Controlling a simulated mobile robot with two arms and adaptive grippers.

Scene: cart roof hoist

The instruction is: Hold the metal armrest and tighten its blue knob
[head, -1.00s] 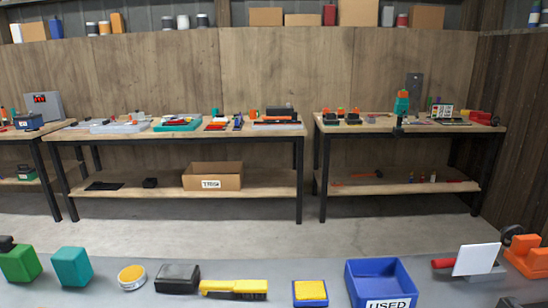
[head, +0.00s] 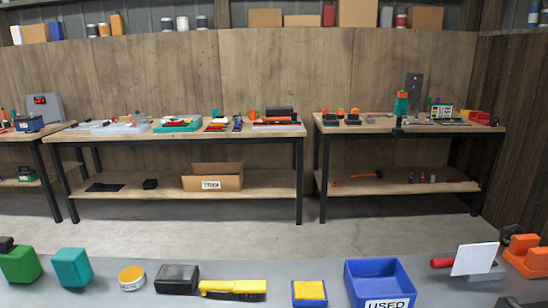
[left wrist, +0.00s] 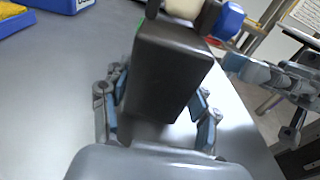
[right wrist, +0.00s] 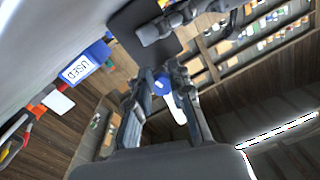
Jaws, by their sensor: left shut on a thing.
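The metal armrest shows in the left wrist view as a dark grey block (left wrist: 172,68). My left gripper (left wrist: 157,95) is shut on it, one finger on each side. Beyond the block are a pale rounded part (left wrist: 183,8) and the blue knob (left wrist: 228,20). The blue knob also shows in the right wrist view (right wrist: 162,82), in line with the gap between the fingers of my right gripper (right wrist: 157,75). Those fingers stand apart, so it is open; I cannot tell whether they touch the knob. The head view shows neither gripper nor the armrest.
A grey surface in front holds a blue bin labelled USED (head: 380,280), a yellow brush (head: 233,288), a yellow sponge (head: 310,291) and several other items. Wooden workbenches (head: 185,131) stand behind, across clear floor. A white card (head: 475,259) stands at right.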

